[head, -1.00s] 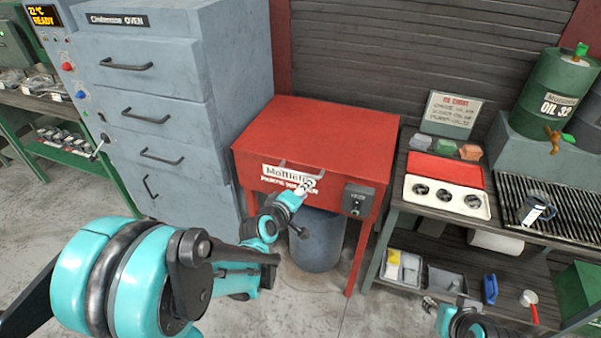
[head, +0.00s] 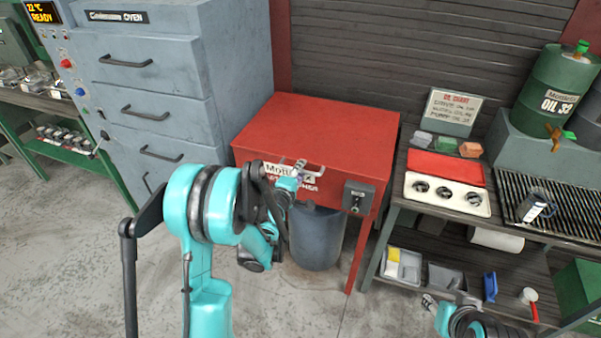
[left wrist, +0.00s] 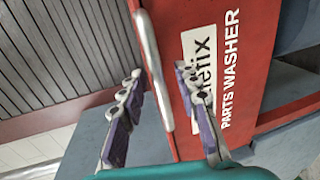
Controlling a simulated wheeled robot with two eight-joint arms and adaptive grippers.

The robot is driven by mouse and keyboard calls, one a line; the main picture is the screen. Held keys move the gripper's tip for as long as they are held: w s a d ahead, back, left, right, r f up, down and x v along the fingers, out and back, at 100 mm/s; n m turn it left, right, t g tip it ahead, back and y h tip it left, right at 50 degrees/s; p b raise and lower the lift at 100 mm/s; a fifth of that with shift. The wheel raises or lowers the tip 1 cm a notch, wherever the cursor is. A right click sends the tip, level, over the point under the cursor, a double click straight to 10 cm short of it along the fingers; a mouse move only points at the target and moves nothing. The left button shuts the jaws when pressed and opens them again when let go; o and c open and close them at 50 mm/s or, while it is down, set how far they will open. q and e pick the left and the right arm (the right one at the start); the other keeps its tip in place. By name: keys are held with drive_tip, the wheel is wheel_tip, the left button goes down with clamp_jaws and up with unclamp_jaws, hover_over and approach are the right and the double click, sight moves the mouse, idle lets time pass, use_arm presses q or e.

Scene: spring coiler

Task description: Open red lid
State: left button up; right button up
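The red lid (head: 318,130) lies flat and shut on the red parts washer. A pale bar handle (head: 312,168) is on the washer's front, by the lid's front edge. My left gripper (head: 292,170) is at the handle, partly hidden by my arm. In the left wrist view, the left gripper (left wrist: 157,75) is open, with the handle bar (left wrist: 153,80) running between its two fingers. The fingers do not appear closed on the bar. My right gripper (head: 430,302) is low at the right, small and far from the lid; its fingers are unclear.
A blue-grey oven cabinet (head: 165,90) stands close to the washer's left. A control box (head: 357,198) sits on the washer's front. A grey bin (head: 316,238) is under it. A workbench (head: 408,215) with an oil barrel (head: 553,92) stands at the right.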

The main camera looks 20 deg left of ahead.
use_arm(q)
drive_tip(key=shift+w, duration=0.15)
clamp_jaws()
